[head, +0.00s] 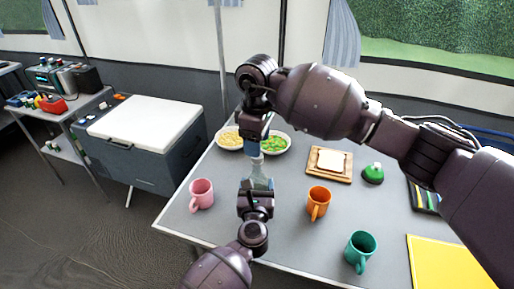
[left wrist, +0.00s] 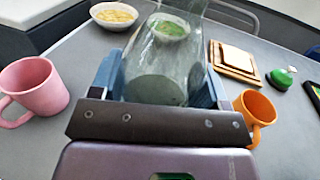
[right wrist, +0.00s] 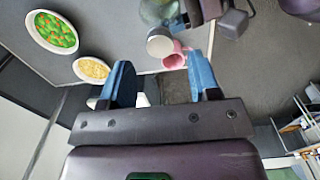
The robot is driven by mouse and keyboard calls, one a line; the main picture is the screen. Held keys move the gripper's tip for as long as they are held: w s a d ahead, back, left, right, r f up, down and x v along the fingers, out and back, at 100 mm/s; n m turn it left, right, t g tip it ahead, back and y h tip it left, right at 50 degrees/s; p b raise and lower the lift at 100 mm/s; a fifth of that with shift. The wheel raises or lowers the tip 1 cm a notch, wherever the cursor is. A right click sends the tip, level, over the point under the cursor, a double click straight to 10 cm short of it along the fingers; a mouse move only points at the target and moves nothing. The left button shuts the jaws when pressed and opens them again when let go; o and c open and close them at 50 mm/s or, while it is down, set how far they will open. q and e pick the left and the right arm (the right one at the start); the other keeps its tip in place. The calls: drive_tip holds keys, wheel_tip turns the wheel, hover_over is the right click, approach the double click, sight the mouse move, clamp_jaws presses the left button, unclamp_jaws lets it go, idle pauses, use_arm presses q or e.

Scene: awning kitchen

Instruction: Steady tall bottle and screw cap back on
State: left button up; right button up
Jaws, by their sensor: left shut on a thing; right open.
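The tall bottle is clear, greenish and see-through. It stands on the table in the head view (head: 262,182) and fills the middle of the left wrist view (left wrist: 165,60). My left gripper (head: 256,187) is shut on its body from the near side, with a blue finger on each side. My right gripper (head: 255,150) is over the bottle's top, its blue fingers open. In the right wrist view a grey-white round cap (right wrist: 160,42) shows at the bottle's top end, just beyond the open fingertips. I cannot tell whether it is seated on the neck.
A pink mug (head: 201,193) stands left of the bottle, an orange mug (head: 318,200) right, a teal mug (head: 360,250) nearer. Behind are a pasta bowl (head: 229,139), a bowl of greens (head: 274,144), a wooden board (head: 318,174) and a green round item (head: 373,174).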

drive_tip(key=shift+r, duration=0.45)
drive_tip(key=shift+c, duration=0.4)
